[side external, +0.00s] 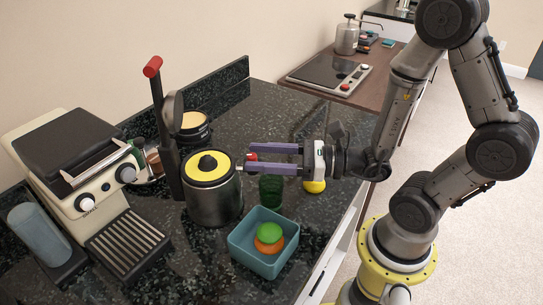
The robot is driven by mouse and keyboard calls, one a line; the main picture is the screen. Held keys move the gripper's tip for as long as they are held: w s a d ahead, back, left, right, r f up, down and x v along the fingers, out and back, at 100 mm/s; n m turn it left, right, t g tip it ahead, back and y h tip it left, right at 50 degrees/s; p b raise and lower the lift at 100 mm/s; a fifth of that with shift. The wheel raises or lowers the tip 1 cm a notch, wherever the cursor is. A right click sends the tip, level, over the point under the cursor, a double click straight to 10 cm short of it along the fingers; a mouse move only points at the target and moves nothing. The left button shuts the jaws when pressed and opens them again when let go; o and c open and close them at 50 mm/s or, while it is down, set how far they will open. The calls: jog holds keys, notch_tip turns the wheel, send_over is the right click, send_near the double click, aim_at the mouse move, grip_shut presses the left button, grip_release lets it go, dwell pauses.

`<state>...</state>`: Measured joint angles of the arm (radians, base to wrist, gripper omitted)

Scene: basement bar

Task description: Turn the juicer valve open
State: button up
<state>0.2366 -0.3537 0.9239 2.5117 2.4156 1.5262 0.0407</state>
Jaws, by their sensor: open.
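The juicer (214,205) stands on the dark counter, left of centre. It has a silver body, a yellow top with a black centre, and a black post and lever ending in a red grip (152,66). A small spout points right from its upper side, with a small red piece (251,156), seemingly the valve, at its end. My gripper (249,158) points left with its two purple fingers open. The red piece shows between or just behind the fingertips; I cannot tell whether they touch it.
A dark green glass (271,190) stands below my fingers. A teal bowl (262,262) in front holds a green and an orange piece. A yellow round thing (314,186) is under my wrist. Free counter lies behind my gripper.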

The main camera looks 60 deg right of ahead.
jog(key=shift+v, duration=1.15)
jog(key=shift+r, duration=0.1)
notch_tip(320, 180, up, 20)
jog(key=a+r+n+g+y, duration=0.2)
jog(key=a+n+g+y, duration=0.35)
jog(key=n, duration=0.55)
jog(key=n+g+h, duration=1.1)
jog(key=n+h, duration=0.3)
jog(key=n, duration=1.1)
send_over(252, 155)
notch_tip(252, 155, down, 3)
jog(key=shift+t, duration=0.35)
notch_tip(252, 155, down, 18)
jog(key=shift+r, duration=0.15)
